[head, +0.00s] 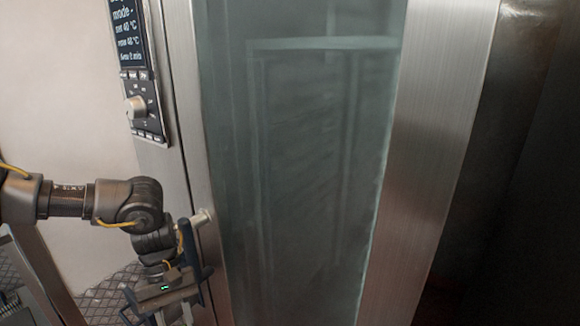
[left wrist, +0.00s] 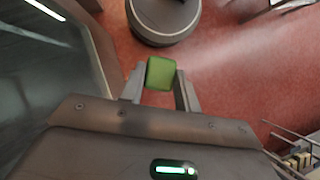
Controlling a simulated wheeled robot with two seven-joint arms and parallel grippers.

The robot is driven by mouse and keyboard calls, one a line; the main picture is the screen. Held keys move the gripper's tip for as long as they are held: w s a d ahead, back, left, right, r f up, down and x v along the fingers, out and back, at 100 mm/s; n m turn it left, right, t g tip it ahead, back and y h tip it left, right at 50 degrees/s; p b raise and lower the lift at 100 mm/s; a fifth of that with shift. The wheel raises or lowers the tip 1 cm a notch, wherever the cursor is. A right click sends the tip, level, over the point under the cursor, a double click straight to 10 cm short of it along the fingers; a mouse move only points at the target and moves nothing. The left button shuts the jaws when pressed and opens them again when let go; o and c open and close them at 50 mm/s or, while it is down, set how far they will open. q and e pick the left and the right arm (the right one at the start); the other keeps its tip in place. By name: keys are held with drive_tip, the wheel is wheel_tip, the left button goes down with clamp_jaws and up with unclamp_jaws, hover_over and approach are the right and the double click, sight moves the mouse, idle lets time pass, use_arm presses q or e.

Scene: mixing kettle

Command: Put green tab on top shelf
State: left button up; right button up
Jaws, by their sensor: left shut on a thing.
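My left gripper (head: 172,312) is at the lower left of the head view, close to the steel cabinet's front and just below its door handle (head: 188,250). In the left wrist view, the fingers (left wrist: 160,88) are shut on a small green tab (left wrist: 160,72), held at the fingertips. The tab cannot be made out in the head view. The cabinet's glass door (head: 300,190) looks shut. Through the hazy glass I see a pale horizontal shelf edge (head: 322,44) near the top. My right gripper is in neither view.
A control panel with a display (head: 127,30) and a knob (head: 135,108) is on the cabinet's left side. The red floor (left wrist: 245,60) lies below the gripper. A wire rack with small blocks (left wrist: 303,160) shows at the wrist view's lower right.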

use_arm(q)
wheel_tip(320, 180, down, 2)
drive_tip(key=shift+f+b, duration=0.1)
drive_tip(key=shift+b, duration=0.55)
drive_tip(key=s+f+n+h, duration=0.1)
drive_tip(key=f+n, duration=0.1)
drive_tip(key=f, duration=0.4)
drive_tip(key=s+f+n+t, duration=0.1)
drive_tip(key=s+f+n, duration=0.1)
drive_tip(key=f, duration=0.5)
drive_tip(key=shift+s+n+t+h, duration=0.3)
drive_tip(key=shift+h, duration=0.1)
